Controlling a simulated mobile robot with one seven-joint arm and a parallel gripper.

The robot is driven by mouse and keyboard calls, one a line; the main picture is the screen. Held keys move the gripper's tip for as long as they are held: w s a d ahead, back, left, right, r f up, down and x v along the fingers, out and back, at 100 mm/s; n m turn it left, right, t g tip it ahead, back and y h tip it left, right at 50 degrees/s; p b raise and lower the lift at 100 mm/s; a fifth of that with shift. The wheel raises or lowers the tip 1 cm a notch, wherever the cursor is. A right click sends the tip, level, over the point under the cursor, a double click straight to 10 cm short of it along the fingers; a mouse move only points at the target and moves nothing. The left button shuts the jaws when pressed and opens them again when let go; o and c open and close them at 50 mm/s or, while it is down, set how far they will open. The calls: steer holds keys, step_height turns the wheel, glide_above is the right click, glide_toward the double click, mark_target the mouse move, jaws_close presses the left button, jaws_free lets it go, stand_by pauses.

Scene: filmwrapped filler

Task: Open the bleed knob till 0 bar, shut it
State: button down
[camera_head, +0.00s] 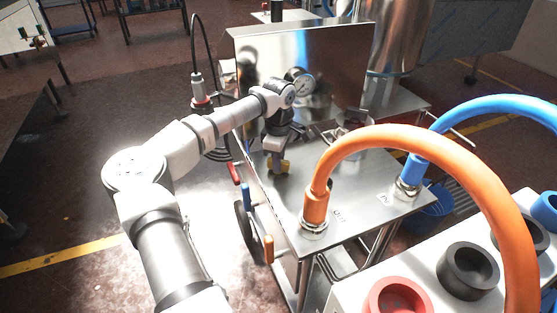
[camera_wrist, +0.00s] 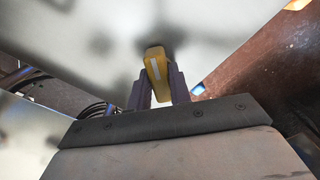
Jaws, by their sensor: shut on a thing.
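The bleed knob is a yellow knob with a pale stripe, and it sits between my fingers in the wrist view (camera_wrist: 155,70). In the head view the yellow knob (camera_head: 284,167) shows just below my gripper (camera_head: 277,158), low over the steel top. My gripper (camera_wrist: 160,88) is shut on the knob, with a finger on each side. The round pressure gauge (camera_head: 301,83) stands behind my wrist in the head view. Its face is too small for me to read the needle.
An orange hose (camera_head: 430,145) and a blue hose (camera_head: 480,108) rise from fittings on the steel top (camera_head: 365,200) to the right. A shiny steel panel (camera_head: 330,52) stands behind my arm. Red and black round sockets (camera_head: 468,271) are at the lower right.

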steer(key=n, duration=0.3)
steer(key=shift+n, duration=0.4)
steer(key=n, duration=0.4)
steer(key=shift+n, duration=0.3)
steer(key=n, duration=0.4)
steer(key=shift+n, duration=2.3)
steer(key=c, duration=1.3)
jaws_free()
steer(key=shift+r, duration=0.1)
step_height(320, 180, up, 14)
steer(key=shift+f, duration=0.15)
